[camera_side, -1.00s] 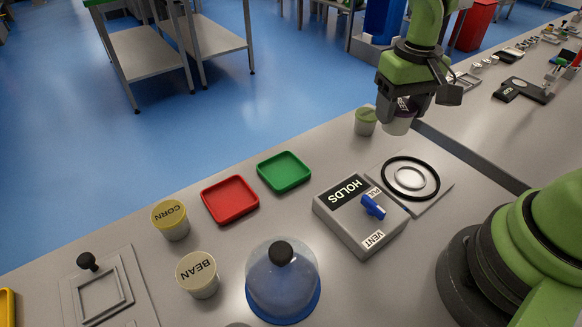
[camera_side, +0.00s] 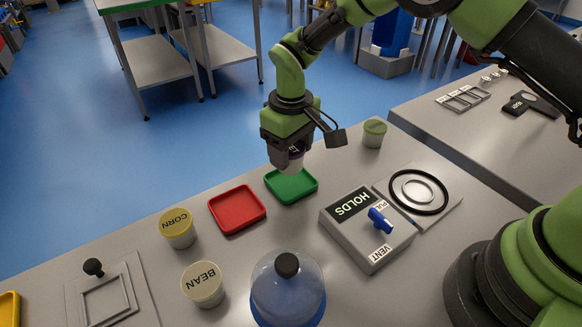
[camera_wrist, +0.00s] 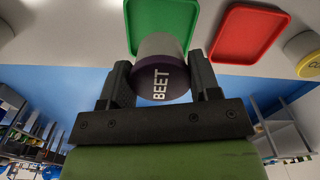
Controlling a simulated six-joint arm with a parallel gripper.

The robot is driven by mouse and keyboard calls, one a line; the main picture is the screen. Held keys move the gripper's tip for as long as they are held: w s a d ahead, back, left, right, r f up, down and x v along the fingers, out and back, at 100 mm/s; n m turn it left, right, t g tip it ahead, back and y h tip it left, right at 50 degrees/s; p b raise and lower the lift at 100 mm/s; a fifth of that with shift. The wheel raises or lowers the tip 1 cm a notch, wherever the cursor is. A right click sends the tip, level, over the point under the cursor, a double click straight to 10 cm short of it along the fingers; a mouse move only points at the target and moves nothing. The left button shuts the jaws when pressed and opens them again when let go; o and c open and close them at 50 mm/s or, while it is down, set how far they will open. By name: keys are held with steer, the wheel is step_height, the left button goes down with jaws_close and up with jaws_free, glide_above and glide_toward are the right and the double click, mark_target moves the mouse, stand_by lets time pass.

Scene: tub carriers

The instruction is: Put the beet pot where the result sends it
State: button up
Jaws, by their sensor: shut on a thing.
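The beet pot, with a dark purple lid marked BEET (camera_wrist: 158,82), is between the fingers of my gripper (camera_wrist: 160,90), which is shut on it. In the side view my gripper (camera_side: 288,158) holds the pot (camera_side: 291,166) over the green tray (camera_side: 293,190), near its back edge; I cannot tell whether the pot touches the tray. The red tray (camera_side: 238,210) is to the left of the green one and empty. The grey box (camera_side: 367,229) has a display reading HOLDS (camera_side: 351,204) and a blue lever (camera_side: 380,220), which points toward the PU... label, partly hidden, away from VENT.
The corn pot (camera_side: 178,230) and bean pot (camera_side: 204,285) stand at left, near a glass dome (camera_side: 287,290) on a blue base. A green-lidded pot (camera_side: 374,133) stands behind the ringed plate (camera_side: 440,207). A framed plate (camera_side: 105,297) lies far left.

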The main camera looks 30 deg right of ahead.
mark_target(291, 167)
steer(key=shift+f, duration=2.15)
steer(key=o, duration=0.9)
steer(key=shift+f, duration=0.15)
steer(key=shift+o, duration=0.2)
